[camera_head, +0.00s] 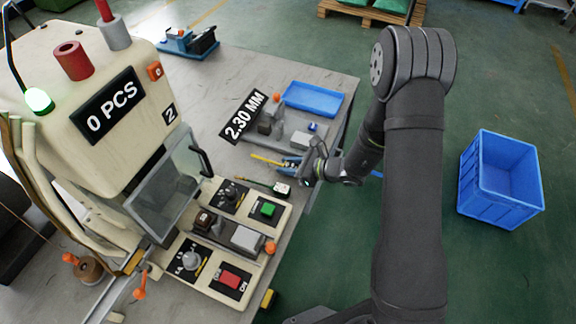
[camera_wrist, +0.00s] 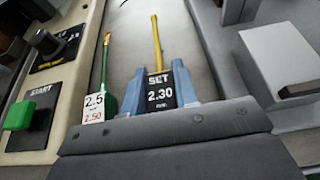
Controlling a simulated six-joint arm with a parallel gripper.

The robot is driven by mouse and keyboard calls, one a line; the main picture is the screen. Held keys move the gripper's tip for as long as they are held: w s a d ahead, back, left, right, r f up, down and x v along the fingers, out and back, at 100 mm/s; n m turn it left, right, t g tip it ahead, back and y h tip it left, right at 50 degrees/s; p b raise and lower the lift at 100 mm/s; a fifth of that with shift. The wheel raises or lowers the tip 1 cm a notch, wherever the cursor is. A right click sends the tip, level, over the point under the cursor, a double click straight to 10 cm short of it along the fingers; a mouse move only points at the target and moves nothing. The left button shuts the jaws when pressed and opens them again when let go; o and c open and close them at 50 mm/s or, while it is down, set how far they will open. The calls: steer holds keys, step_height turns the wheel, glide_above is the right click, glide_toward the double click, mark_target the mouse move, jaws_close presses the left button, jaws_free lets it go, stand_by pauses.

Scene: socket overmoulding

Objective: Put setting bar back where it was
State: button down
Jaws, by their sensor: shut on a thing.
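The setting bar is a thin yellow bar with a black block reading "SET 2.30" (camera_wrist: 159,90). In the head view its yellow strip (camera_head: 267,160) lies low over the grey table, left of my gripper (camera_head: 291,162). In the wrist view my gripper (camera_wrist: 161,76) has its blue fingers on both sides of the black block, shut on it. The yellow strip points away from the gripper. I cannot tell whether the bar touches the table. A green bar with a white "2.50" tag (camera_wrist: 93,108) lies just to the left, apart from the fingers; its tag also shows in the head view (camera_head: 281,189).
A control panel (camera_head: 264,210) with knobs and buttons stands near the green bar. A grey gauge fixture (camera_head: 298,139) with a "2.30 MM" display (camera_head: 243,116) stands behind. A blue tray (camera_head: 313,98) lies farther back. A blue crate (camera_head: 500,180) stands on the floor at right.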

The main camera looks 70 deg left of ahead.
steer(key=shift+f, duration=0.4)
steer(key=c, duration=1.1)
jaws_free()
steer(key=shift+r, duration=0.1)
steer(key=shift+r, duration=0.15)
steer(key=v, duration=1.2)
steer(key=x, duration=1.2)
steer(key=shift+f, duration=0.2)
steer(key=shift+r, duration=1)
